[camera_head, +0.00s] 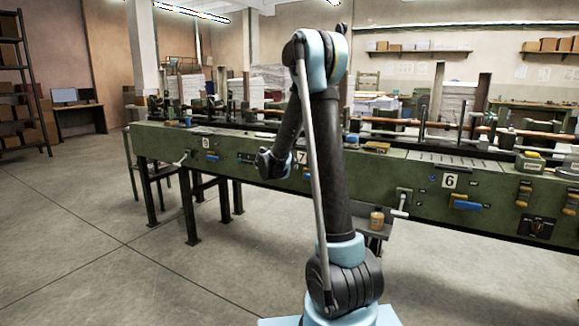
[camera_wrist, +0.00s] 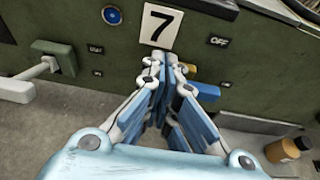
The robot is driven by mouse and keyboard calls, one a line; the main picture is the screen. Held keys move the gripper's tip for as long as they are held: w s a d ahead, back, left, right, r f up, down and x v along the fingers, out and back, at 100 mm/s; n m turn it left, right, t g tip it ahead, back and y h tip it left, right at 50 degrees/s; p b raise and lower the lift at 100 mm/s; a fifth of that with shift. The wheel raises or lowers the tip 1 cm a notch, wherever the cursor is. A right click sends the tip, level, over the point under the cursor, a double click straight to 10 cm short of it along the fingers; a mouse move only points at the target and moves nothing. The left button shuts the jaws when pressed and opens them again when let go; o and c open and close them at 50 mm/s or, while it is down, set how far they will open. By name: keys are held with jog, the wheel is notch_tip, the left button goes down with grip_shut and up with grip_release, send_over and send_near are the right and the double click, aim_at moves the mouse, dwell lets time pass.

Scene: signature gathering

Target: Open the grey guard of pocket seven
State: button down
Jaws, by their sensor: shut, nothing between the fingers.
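The white number 7 plate (camera_wrist: 160,27) marks pocket seven on the green machine front in the wrist view. It also shows beside my arm in the head view (camera_head: 301,157). My gripper (camera_wrist: 172,66) is shut and empty, its fingertips just below the plate in the picture; I cannot tell whether they touch the panel. A blue handle with a yellow end (camera_wrist: 206,90) shows partly behind the right finger. A dark grey flat piece (camera_wrist: 212,7) is at the top edge, right of the plate; I cannot tell whether it is the guard. The head view does not show the fingertips clearly.
A pale crank handle (camera_wrist: 20,89) juts out at left. An amber bottle (camera_wrist: 283,150) stands low at right. The floor (camera_head: 120,260) at left is clear.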

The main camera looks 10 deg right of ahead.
jog(key=w+r, duration=0.1)
jog(key=w+d+r, duration=0.1)
jog(key=r, duration=0.1)
jog(key=shift+d+r, duration=0.1)
jog(key=shift+d, duration=0.05)
dwell(0.4)
jog(key=shift+r, duration=0.1)
